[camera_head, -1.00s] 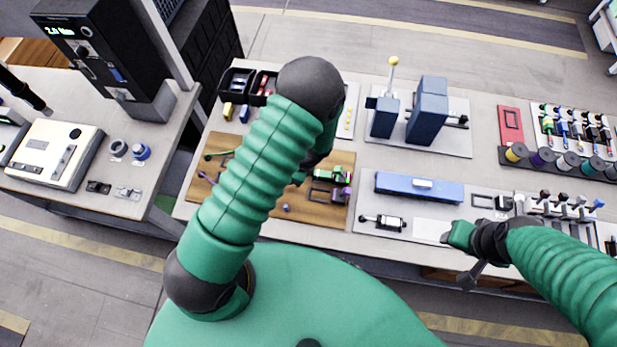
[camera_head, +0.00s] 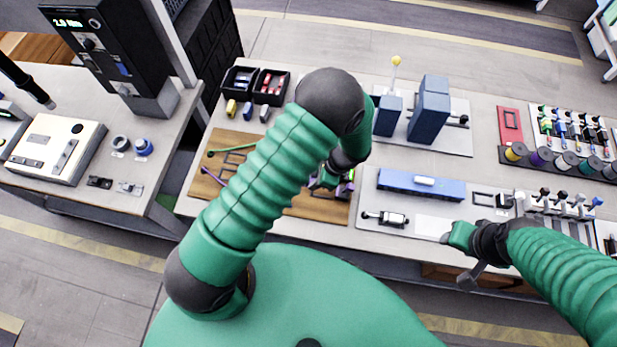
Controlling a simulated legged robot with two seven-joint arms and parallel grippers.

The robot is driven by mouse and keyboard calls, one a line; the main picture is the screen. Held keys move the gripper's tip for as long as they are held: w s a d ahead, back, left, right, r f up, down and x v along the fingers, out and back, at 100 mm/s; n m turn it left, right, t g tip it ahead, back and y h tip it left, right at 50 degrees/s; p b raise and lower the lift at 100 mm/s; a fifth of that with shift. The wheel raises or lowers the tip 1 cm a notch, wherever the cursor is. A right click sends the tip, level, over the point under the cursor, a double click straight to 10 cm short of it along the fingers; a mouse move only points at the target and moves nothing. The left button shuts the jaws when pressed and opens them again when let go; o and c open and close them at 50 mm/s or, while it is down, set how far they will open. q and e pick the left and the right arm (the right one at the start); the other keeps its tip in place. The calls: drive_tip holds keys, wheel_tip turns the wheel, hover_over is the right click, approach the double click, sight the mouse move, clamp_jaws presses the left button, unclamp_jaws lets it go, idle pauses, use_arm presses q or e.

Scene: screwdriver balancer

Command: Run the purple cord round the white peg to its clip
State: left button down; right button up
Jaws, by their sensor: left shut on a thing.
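The brown board (camera_head: 310,209) lies on the left part of the bench. A purple cord (camera_head: 212,177) shows at the board's left side. Its further run is hidden behind my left arm. My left gripper (camera_head: 325,183) is low over the right part of the board, shut on what seems to be the purple cord; its fingertips are small and partly covered. A small purple part (camera_head: 346,188) shows just right of it. I cannot make out the white peg or the clip. My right gripper (camera_head: 459,238) is over the bench's front, away from the board; its jaws are unclear.
A green cord (camera_head: 228,150) lies on the board's upper left. Black bins (camera_head: 270,86) stand behind the board. A blue block fixture (camera_head: 428,110) and a long blue bar (camera_head: 420,186) are to the right. Coloured spools (camera_head: 541,157) stand at the far right.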

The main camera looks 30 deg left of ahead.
use_arm(q)
drive_tip(key=shift+w+f+b, duration=0.3)
drive_tip(key=shift+w+f, duration=0.1)
drive_tip(key=shift+w, duration=0.2)
drive_tip(key=shift+w+d, duration=0.15)
drive_tip(key=shift+d, duration=0.05)
drive_tip(key=d, duration=0.4)
drive_tip(key=shift+d+r, duration=0.1)
drive_tip(key=shift+r, duration=0.15)
drive_tip(key=shift+w+d, duration=0.1)
drive_tip(key=shift+a+f, duration=0.1)
drive_tip(key=shift+a, duration=1)
drive_tip(key=shift+d, duration=1)
drive_tip(key=shift+a, duration=1.1)
drive_tip(key=shift+d, duration=0.2)
use_arm(e)
drive_tip(key=shift+w+a+f, duration=0.1)
drive_tip(key=shift+a+f, duration=0.05)
drive_tip(key=shift+a, duration=0.35)
drive_tip(key=shift+w+a+f, duration=0.1)
drive_tip(key=shift+a, duration=0.35)
use_arm(q)
drive_tip(key=shift+a, duration=0.1)
